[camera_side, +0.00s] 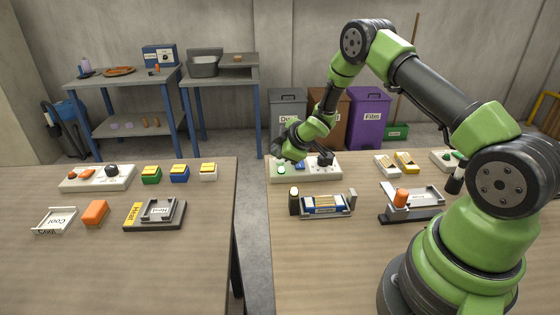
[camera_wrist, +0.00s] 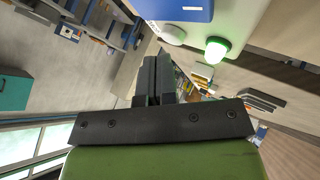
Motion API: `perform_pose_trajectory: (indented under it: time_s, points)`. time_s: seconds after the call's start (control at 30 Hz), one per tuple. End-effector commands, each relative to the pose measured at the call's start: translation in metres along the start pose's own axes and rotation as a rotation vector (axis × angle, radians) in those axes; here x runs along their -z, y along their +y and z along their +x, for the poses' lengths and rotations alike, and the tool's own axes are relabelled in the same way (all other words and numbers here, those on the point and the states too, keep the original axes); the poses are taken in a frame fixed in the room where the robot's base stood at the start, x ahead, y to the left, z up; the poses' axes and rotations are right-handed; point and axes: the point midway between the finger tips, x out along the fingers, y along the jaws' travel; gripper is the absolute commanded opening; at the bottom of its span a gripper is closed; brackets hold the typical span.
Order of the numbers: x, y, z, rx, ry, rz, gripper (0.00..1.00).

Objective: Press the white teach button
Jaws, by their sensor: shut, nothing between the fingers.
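A white round button (camera_wrist: 172,35) shows in the wrist view on the edge of a pale control panel, between a blue block and a lit green lamp (camera_wrist: 215,50). I take it as the teach button; no label is readable. In the side view the panel (camera_side: 332,174) lies at the far left of the right table, with the green lamp at its left end. I cannot pick out the white button there. My gripper (camera_wrist: 155,65) is shut and empty, close beside the panel's left end. Its fingers appear apart from the button in the wrist view.
A gap separates this table from the left one (camera_side: 190,245).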

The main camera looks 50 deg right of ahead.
Motion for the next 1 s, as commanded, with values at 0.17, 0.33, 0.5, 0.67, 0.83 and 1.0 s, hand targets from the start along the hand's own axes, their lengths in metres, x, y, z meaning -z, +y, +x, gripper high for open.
perform_pose_trajectory:
  time_s: [0.17,0.33,0.5,0.67,0.83,1.0]
  points:
    - [0.003,0.003,-0.005,-0.001,0.0,0.001,0.0]
    - [0.003,0.003,-0.005,0.0,-0.001,0.001,0.0]
    - [0.006,0.006,-0.008,-0.001,0.0,0.001,0.0]
    - [0.014,0.014,-0.019,-0.002,0.002,0.0,0.0]
    - [0.023,0.023,-0.031,-0.002,0.002,-0.001,0.0]
    - [0.028,0.028,-0.039,-0.001,0.001,0.0,0.0]
